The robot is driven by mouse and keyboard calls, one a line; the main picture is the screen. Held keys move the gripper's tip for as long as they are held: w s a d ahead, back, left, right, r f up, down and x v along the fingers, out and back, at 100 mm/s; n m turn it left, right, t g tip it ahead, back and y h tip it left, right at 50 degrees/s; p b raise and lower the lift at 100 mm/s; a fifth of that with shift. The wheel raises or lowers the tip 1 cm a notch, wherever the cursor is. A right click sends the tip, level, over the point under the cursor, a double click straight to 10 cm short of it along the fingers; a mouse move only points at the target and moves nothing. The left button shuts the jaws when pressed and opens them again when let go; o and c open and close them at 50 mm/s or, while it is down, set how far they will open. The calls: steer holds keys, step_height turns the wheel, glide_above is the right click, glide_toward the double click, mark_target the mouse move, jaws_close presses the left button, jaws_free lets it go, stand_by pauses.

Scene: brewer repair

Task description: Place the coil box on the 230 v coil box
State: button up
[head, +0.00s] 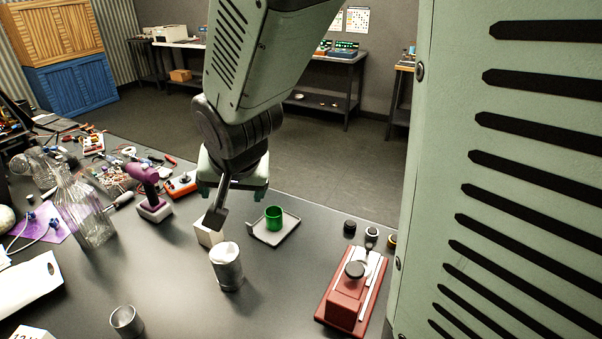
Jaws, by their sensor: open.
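My gripper (215,218) points down over the table, its dark fingers at a small cream box (205,236). The jaws are open; from this angle one finger hides the other, and I cannot tell if they touch the box. The cream box stands on the dark table behind a grey metal canister (227,268), and I see no readable label on it. A white box (30,333) with partly visible lettering like "12" is cut off at the bottom left edge. I cannot make out any box marked 230 V.
A green cup (273,217) stands on a small tray (288,229) right of the gripper. A red device (343,308) lies at the right. The front middle table is clear.

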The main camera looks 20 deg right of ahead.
steer(key=s+d+r+n, duration=0.1)
steer(key=s+d+r, duration=0.1)
steer(key=s+r, duration=0.2)
steer(key=s+d+r+n, duration=0.1)
steer(key=s+d+r, duration=0.2)
steer(key=s, duration=0.5)
steer(key=s+d+r+n+h, duration=0.1)
steer(key=s+d+r, duration=0.2)
steer(key=s, duration=0.3)
steer(key=shift+r+g, duration=0.4)
steer(key=shift+r, duration=0.5)
